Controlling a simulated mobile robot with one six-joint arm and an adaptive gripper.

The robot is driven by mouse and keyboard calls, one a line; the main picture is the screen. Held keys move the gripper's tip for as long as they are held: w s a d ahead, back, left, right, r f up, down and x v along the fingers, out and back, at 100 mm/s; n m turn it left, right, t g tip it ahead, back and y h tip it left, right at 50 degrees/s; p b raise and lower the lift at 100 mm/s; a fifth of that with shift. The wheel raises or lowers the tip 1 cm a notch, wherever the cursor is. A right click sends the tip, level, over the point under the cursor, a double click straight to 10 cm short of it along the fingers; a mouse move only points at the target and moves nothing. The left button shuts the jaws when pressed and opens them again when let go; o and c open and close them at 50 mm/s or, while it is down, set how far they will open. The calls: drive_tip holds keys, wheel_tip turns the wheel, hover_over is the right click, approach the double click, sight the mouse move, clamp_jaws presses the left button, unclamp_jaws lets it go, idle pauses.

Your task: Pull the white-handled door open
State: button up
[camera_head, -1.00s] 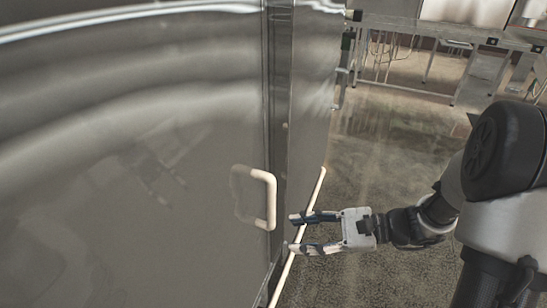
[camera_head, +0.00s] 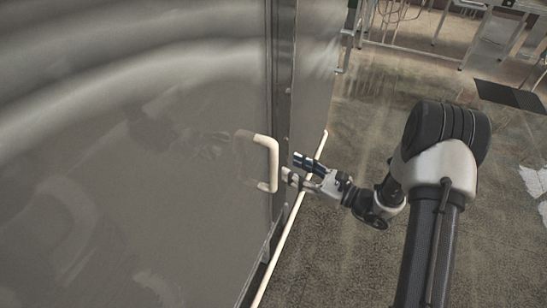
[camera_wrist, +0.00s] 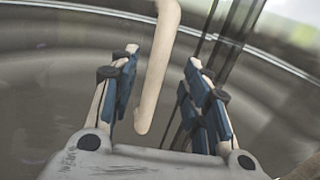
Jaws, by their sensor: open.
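The white handle (camera_head: 273,165) is a D-shaped bar on the large grey reflective door (camera_head: 120,190), left of the door's vertical edge. The door looks shut against its frame. My gripper (camera_head: 289,168) is to the right of the handle in the head view, pointing at it, with its fingers apart. In the wrist view the handle (camera_wrist: 158,75) runs down between the two blue-padded fingers of my gripper (camera_wrist: 160,85), nearer the left one. I cannot tell whether either finger touches it. The handle's upper end is cut off in the wrist view.
A pale rail (camera_head: 290,228) runs along the floor at the foot of the cabinet. Metal-framed tables (camera_head: 440,35) stand at the back.

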sight(273, 158)
drive_tip(key=x, duration=0.8)
drive_tip(key=shift+c, duration=0.2)
clamp_jaws()
idle(0.4)
